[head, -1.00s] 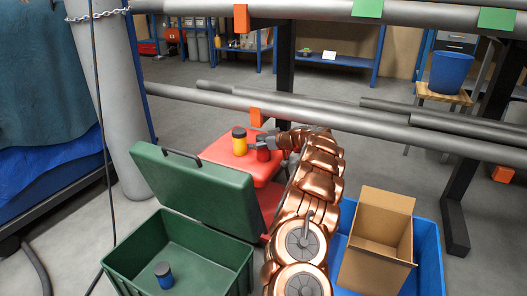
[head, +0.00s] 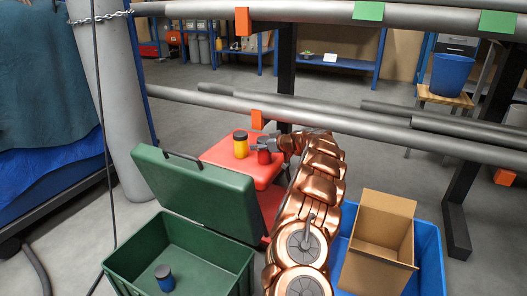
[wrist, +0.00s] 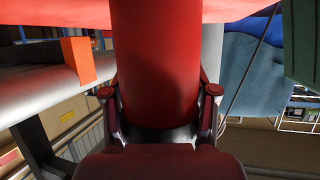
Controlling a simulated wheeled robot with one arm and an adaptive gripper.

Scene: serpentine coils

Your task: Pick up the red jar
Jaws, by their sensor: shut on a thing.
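The red jar (head: 264,157) is on the red stool (head: 222,152), near its right edge and just right of a yellow jar with a dark lid (head: 240,145). My gripper (head: 266,144) reaches it from the right at its upper part. In the wrist view the red jar (wrist: 155,55) fills the middle, with a finger of my gripper (wrist: 160,92) on each side, shut on it. The red stool top (wrist: 60,12) shows beyond the jar. I cannot tell whether the jar still touches the stool.
A green open-lidded box (head: 190,250) with a blue jar (head: 165,278) stands front left. A blue bin (head: 428,255) holding a cardboard box (head: 385,215) is right of my arm. Grey pipes (head: 340,125) run just behind and above the stool.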

